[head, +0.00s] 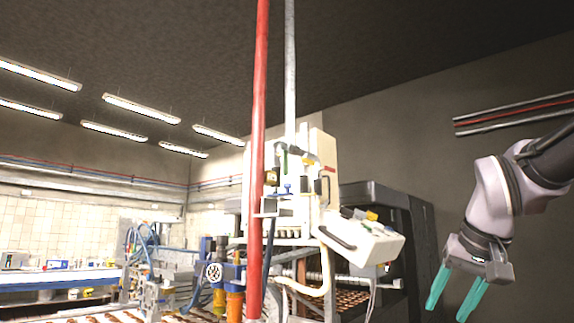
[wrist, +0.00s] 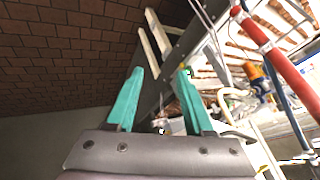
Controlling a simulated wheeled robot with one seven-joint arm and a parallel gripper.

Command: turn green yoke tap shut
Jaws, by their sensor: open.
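A small green upright part (head: 285,162) shows high on the front of the white machine (head: 325,180), beside a grey pipe. It may be the green yoke tap, but it is too small to tell its shape or whether it is turned open or shut. My gripper (head: 447,311) hangs at the lower right of the head view, well apart from the machine, with its teal fingers pointing down. In the wrist view my gripper (wrist: 160,73) is open with nothing between the fingers. I cannot make out the tap in the wrist view.
A red vertical pipe (head: 258,150) stands in front of the machine; it also shows in the wrist view (wrist: 280,62). A white tilted box with a black handle (head: 362,242) juts out toward my arm. A blue-and-orange valve assembly (head: 228,275) is low at the centre-left.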

